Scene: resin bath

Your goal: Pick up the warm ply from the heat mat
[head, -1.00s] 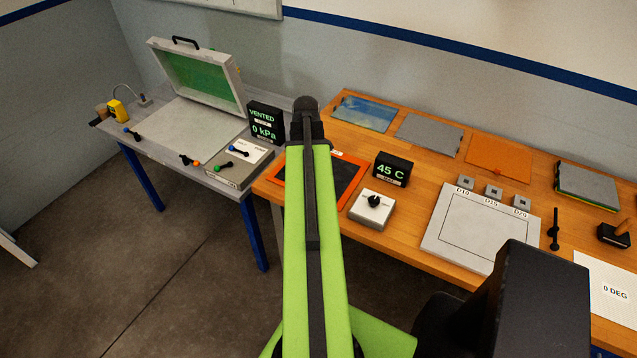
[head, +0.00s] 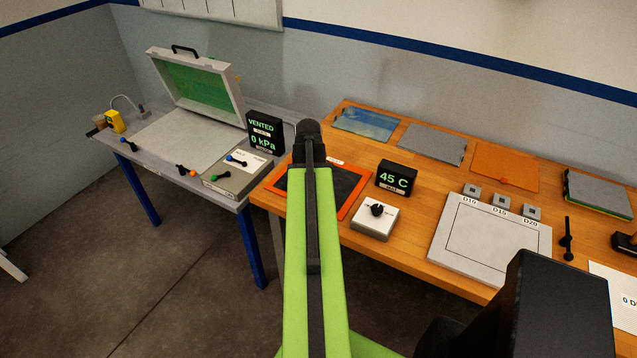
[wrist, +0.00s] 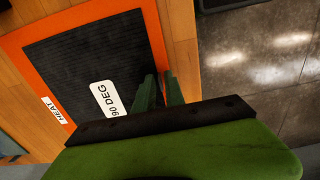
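The warm ply is a dark ribbed sheet with a white "90 DEG" label, lying flat on the orange-edged heat mat (head: 349,208). In the head view the ply (head: 349,187) is partly hidden behind my arm. In the wrist view the ply (wrist: 85,55) fills most of the mat (wrist: 16,42). My gripper (wrist: 160,76) has two green fingers with a narrow gap and nothing seen between them. In the wrist picture they overlap the ply's edge and the mat's orange border; contact cannot be told. The gripper is hidden in the head view.
A 45 C display (head: 396,177) and a knob box (head: 375,218) stand right of the mat. A grey plate (head: 487,240) and several sheets lie farther right. An open-lidded case (head: 197,85) stands on the left table. Dark floor (wrist: 255,55) lies beyond the table edge.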

